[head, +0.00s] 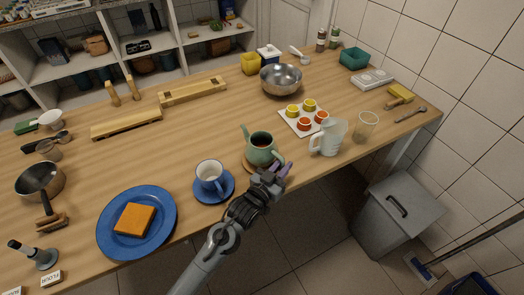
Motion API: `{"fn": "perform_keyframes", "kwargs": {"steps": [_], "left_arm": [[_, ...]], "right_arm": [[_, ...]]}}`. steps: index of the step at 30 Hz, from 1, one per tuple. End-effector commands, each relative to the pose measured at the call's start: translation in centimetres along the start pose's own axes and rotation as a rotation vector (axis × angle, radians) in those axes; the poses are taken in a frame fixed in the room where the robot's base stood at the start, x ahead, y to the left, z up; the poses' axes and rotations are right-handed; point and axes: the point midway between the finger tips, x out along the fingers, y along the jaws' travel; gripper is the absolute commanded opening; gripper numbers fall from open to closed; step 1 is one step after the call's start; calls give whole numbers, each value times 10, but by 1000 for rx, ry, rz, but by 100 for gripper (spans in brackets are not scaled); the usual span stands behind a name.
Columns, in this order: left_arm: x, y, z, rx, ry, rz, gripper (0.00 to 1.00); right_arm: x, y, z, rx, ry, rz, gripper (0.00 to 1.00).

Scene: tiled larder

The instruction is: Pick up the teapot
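The green teapot (262,147) stands upright on a round wooden trivet (247,167) near the table's front edge. Its lid is off or not visible, and its dark inside shows. Its spout points to the upper left, and its handle is at the lower right. My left gripper (284,168) is right at the handle side, at the front of the pot. The small purplish fingers are close to the handle; whether they touch it or are parted around it is too small to tell. My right gripper is not in view.
A white and blue cup (209,173) on a blue saucer (227,193) stands close left of the teapot. A measuring jug (331,138) and a white tray (294,121) of small pots are to the right. A blue plate (164,232) lies front left. Bare wood lies behind the teapot.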

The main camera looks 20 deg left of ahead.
Motion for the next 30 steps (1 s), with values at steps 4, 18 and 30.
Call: {"fn": "perform_keyframes", "kwargs": {"steps": [4,18,30], "left_arm": [[0,0,0,0,0,0,0],[0,0,0,0,0,0,0],[0,0,0,0,0,0,0]], "right_arm": [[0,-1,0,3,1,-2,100],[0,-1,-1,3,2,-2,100],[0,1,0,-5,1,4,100]]}}
